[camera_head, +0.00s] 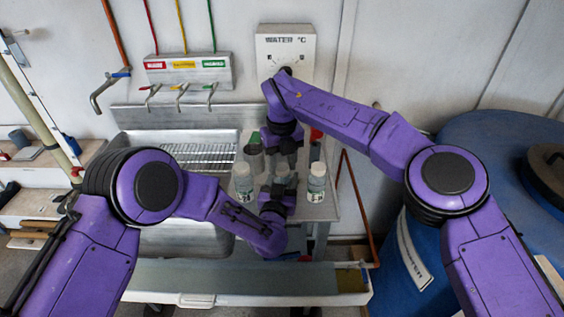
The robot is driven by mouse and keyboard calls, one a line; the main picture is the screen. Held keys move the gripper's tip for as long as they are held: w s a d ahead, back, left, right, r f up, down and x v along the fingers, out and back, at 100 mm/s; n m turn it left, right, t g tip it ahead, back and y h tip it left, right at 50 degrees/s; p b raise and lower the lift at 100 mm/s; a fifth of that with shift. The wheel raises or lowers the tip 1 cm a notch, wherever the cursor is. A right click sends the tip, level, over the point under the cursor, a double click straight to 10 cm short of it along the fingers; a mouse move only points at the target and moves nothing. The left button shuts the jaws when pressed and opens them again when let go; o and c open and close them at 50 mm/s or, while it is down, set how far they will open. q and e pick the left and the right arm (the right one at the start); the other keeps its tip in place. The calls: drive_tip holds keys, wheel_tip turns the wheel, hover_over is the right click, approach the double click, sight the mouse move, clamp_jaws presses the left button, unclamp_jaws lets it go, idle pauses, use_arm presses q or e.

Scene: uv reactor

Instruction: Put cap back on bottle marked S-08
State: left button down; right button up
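Several small clear bottles stand on the light surface right of the sink, among them a front left bottle (244,186), a front right bottle (317,184) and a middle bottle (282,173). Their label marks are too small to read, so I cannot tell which is S-08. My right gripper (283,156) points down over the group, just behind the middle bottle. My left gripper (277,196) is low in front of the middle bottle and partly hides it. The fingers of both grippers are too small and covered to tell open from shut. I cannot make out a loose cap.
A green-topped bottle (254,152) and a red-topped item (315,140) stand behind. The metal sink (150,146) with a rack lies left, below coloured taps (187,72). A water dial panel (286,48) is on the wall. Blue barrels (480,150) stand at the right.

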drive_tip(key=o, duration=0.3)
wheel_tip(320, 180, up, 12)
drive_tip(key=shift+r, duration=0.1)
idle(0.4)
use_arm(q)
drive_tip(key=shift+c, duration=1.2)
unclamp_jaws()
